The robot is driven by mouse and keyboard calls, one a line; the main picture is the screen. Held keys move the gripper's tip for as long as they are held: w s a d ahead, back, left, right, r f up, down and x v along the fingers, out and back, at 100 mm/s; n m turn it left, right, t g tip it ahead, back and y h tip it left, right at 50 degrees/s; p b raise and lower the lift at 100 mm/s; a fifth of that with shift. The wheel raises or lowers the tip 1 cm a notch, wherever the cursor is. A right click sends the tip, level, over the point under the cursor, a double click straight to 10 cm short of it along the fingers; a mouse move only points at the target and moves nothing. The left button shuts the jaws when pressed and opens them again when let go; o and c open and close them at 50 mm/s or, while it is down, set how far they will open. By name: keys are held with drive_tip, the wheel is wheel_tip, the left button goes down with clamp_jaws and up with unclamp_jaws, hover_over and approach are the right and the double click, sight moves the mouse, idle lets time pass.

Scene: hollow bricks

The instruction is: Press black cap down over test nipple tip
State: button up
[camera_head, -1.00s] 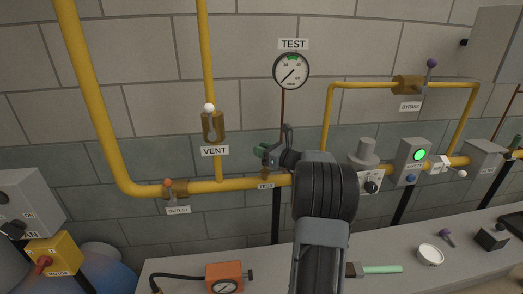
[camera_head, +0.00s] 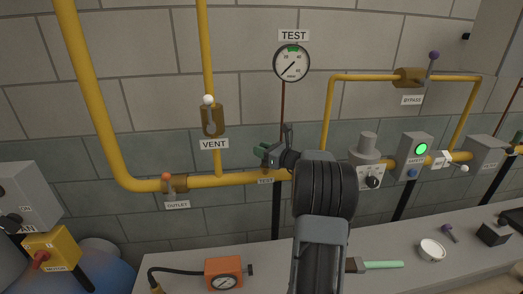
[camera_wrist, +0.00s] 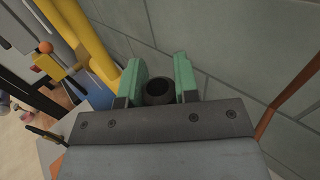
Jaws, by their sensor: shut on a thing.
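My gripper (camera_head: 266,156) is just above the yellow pipe at the TEST label (camera_head: 265,181). In the wrist view its two green fingertips (camera_wrist: 159,79) are shut on the black cap (camera_wrist: 158,98), which shows as a dark round piece with a hollow in its face. The cap is too small and covered to make out in the head view. The test nipple's tip is hidden around my gripper and the pipe, so I cannot tell whether the cap touches it.
The TEST gauge (camera_head: 291,63) hangs above on a thin brown line. The VENT valve (camera_head: 212,121) and OUTLET valve (camera_head: 174,184) are to the left. A regulator (camera_head: 368,149) stands to the right. The bench (camera_head: 330,280) below holds an orange gauge box (camera_head: 224,272) and a green-handled brush (camera_head: 382,265).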

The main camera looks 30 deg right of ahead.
drive_tip(key=shift+f, duration=0.35)
drive_tip(key=o, duration=1)
drive_tip(key=b+v, duration=0.2)
drive_tip(key=v, duration=1.1)
drive_tip(key=shift+s+r, duration=0.1)
drive_tip(key=shift+s, duration=0.25)
